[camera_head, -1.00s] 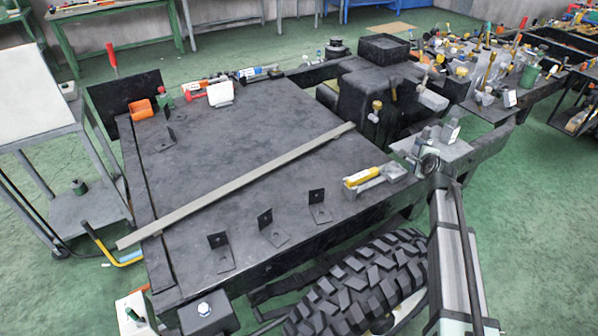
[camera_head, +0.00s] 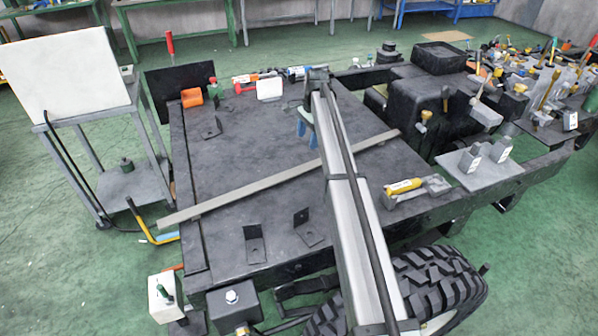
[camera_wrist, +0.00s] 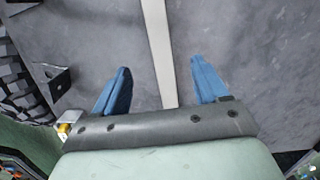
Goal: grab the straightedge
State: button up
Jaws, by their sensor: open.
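The straightedge (camera_head: 250,188) is a long, thin, light grey bar lying diagonally across the dark chassis plate. Its left end sticks out past the plate's left edge, and my arm hides part of its middle in the head view. My gripper (camera_head: 306,130) has blue fingers and hangs over the plate near the bar's middle. In the wrist view my gripper (camera_wrist: 158,70) is open, with the straightedge (camera_wrist: 159,45) running lengthwise between the spread fingers, apart from both. The bar's height below the fingertips is hard to tell.
Angle brackets (camera_head: 254,245) stand on the near part of the dark plate (camera_head: 240,150). A yellow-handled tool (camera_head: 404,187) lies at its right edge. An orange cup (camera_head: 191,97) and small items line the far edge. A tyre (camera_head: 440,280) is at the near right.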

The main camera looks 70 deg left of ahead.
aim_at(299, 170)
jog(key=s+f, duration=0.1)
jog(key=f, duration=0.3)
jog(key=s+f, duration=0.1)
jog(key=f, duration=0.4)
jog(key=s+f, duration=0.1)
jog(key=f, duration=0.3)
jog(key=shift+s+d+f, duration=0.1)
jog(key=shift+f, duration=0.05)
jog(key=shift+c, duration=0.3)
grip_shut()
dwell(0.4)
dwell(0.4)
